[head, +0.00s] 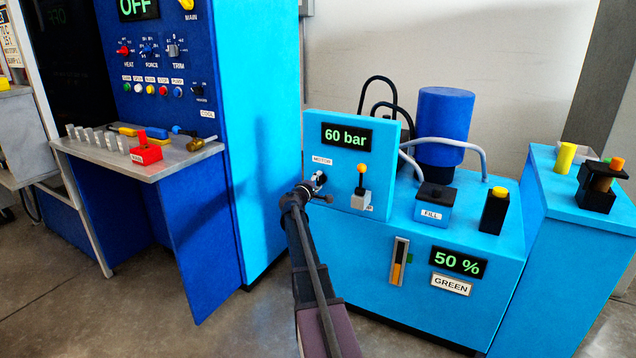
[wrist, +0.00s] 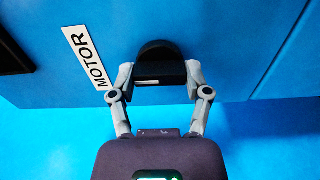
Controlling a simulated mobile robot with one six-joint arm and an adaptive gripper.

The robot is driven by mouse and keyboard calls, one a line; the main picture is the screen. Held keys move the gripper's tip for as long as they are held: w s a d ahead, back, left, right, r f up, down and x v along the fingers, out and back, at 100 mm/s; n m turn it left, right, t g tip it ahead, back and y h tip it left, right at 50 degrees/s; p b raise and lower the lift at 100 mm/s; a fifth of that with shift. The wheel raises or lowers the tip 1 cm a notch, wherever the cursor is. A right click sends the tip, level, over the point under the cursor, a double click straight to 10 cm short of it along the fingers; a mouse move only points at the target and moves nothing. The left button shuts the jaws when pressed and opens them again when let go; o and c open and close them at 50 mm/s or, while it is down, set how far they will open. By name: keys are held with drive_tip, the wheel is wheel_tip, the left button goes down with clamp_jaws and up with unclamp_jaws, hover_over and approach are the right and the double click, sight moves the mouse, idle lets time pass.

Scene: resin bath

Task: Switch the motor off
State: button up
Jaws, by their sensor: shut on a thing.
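The motor knob (wrist: 160,58) is a black rotary knob with a white mark on the blue panel. It sits beside the white MOTOR label (wrist: 84,56), which also shows in the head view (head: 322,161). My gripper (wrist: 160,78) is shut on the knob, with one finger against each side. In the head view my gripper (head: 318,184) reaches the panel just below the MOTOR label and hides most of the knob. The display (head: 346,136) above reads 60 bar.
A lever with an orange tip (head: 361,179) stands close to the right of my gripper. A FILL box (head: 436,197) and a black block with a yellow top (head: 494,211) stand on the blue bench. A tall blue cabinet (head: 259,130) is at the left.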

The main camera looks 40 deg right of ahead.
drive_tip(key=shift+d, duration=0.15)
drive_tip(key=o, duration=1.2)
drive_tip(key=shift+c, duration=0.2)
drive_tip(key=v, duration=1.2)
